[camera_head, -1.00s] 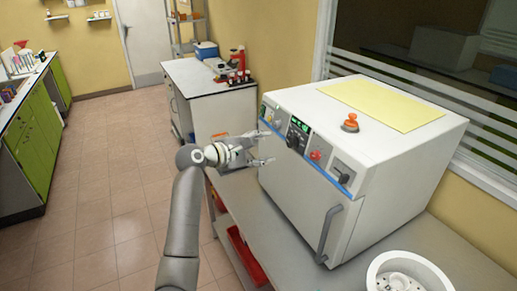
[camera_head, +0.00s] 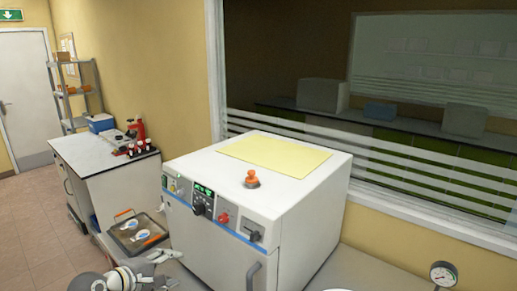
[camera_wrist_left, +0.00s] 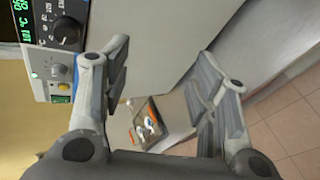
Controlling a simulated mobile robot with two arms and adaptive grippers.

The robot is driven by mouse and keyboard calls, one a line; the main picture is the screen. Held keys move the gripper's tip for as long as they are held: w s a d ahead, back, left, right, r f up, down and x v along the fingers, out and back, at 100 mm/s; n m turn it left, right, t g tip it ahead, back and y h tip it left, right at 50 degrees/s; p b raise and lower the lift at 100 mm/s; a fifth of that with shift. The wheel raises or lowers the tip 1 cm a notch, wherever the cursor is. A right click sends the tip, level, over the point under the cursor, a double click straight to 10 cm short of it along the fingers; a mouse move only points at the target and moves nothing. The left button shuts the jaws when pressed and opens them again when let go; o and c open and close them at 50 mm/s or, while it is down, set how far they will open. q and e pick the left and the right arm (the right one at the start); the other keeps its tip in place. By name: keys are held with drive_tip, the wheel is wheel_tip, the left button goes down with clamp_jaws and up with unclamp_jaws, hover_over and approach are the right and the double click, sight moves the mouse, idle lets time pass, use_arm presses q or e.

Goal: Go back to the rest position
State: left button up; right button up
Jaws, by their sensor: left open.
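My left gripper (camera_head: 168,268) shows at the lower left of the head view, in front of the white oven-like machine (camera_head: 215,240). It is open, with nothing between its fingers. In the left wrist view the two spread fingers (camera_wrist_left: 163,75) frame a gap, with the machine's control panel (camera_wrist_left: 45,50) close by at the upper left. Most of my left arm is below the picture edge. My right gripper is in neither view.
A tray (camera_head: 138,233) with orange handles and small white items lies behind the gripper; it also shows in the left wrist view (camera_wrist_left: 147,122). A white cabinet (camera_head: 90,155) stands farther back. A pressure gauge (camera_head: 443,273) is at the lower right.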

use_arm(q)
drive_tip(key=s+d+f+m+g+y, duration=0.1)
drive_tip(key=s+d+f+m+g, duration=0.1)
drive_tip(key=s+f+m, duration=0.5)
drive_tip(key=s+d+f+m+g+y, duration=0.15)
drive_tip(key=s+f, duration=0.35)
drive_tip(key=s, duration=0.5)
drive_tip(key=s+d+f+m+g+y, duration=0.15)
drive_tip(key=s+m+g, duration=0.45)
drive_tip(key=s, duration=1.2)
wheel_tip(320, 180, down, 35)
drive_tip(key=s+m+t+b, duration=0.1)
drive_tip(key=m+b, duration=0.1)
drive_tip(key=b, duration=0.6)
drive_tip(key=s+a+f+b, duration=0.1)
drive_tip(key=s+f+b, duration=0.2)
drive_tip(key=s+f, duration=0.5)
drive_tip(key=s+a+f+g+y+b, duration=0.1)
drive_tip(key=s+a+f+b, duration=0.1)
drive_tip(key=s+f, duration=0.6)
wheel_tip(320, 180, down, 6)
drive_tip(key=shift+s+a+f+b, duration=0.2)
drive_tip(key=shift+s+b, duration=0.15)
drive_tip(key=shift+b, duration=0.4)
drive_tip(key=shift+m, duration=0.25)
